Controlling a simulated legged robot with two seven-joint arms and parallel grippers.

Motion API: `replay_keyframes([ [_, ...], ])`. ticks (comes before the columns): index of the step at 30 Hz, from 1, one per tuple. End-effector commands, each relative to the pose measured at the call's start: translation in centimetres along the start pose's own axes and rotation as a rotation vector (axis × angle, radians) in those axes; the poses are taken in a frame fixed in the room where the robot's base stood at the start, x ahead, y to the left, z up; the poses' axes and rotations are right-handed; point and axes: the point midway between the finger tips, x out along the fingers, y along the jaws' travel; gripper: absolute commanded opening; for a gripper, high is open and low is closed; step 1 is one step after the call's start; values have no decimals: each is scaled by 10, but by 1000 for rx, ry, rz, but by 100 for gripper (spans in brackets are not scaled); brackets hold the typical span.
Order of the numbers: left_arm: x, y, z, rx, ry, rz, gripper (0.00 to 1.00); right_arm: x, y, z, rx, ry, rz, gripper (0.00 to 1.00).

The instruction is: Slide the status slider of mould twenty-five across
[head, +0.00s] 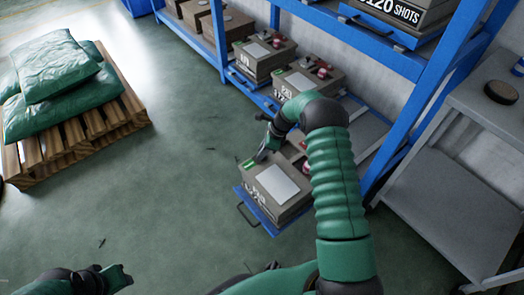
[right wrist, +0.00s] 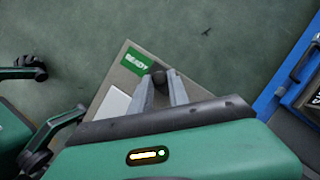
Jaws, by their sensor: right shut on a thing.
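The mould (head: 262,203) is a grey-brown box with a pale label plate, on a pulled-out blue tray (head: 272,229). Its number is too small to read. A green READY field of the status slider (right wrist: 136,61) shows at the mould's edge in the right wrist view, and as a small green patch in the head view (head: 249,164). My right gripper (right wrist: 160,80) is shut on the dark slider knob (right wrist: 158,73), beside the READY field; in the head view it (head: 262,156) is over the mould's far left edge. My left gripper (head: 121,275) is low at the left, away from the mould; its jaws are unclear.
Other moulds (head: 264,56) stand on the blue rack (head: 222,38) behind. A grey side table (head: 462,200) holds a dark round item (head: 501,92) at the right. Green sacks (head: 55,70) lie on a wooden pallet (head: 85,130) at the left. The floor between is clear.

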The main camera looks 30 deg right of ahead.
Motion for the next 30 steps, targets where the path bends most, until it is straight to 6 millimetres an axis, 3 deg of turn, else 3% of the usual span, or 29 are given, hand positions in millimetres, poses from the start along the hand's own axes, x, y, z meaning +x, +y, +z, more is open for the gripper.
replay_keyframes([
  [5,-8,0,-2,0,0,0,36,-3,1,7,-1,-3,-5,0],
  [12,-47,0,-11,0,1,0,36,5,32,36,-2,-4,0,0],
  [23,-47,0,-11,0,0,0,36,14,38,40,-1,-5,-5,0],
  [24,-47,0,-11,0,0,0,36,14,38,40,-1,-5,-5,23],
  [28,-47,0,-11,0,0,0,36,15,39,39,-1,-3,-4,40],
  [30,-47,0,-11,0,0,0,36,15,39,38,-1,-3,-3,43],
])
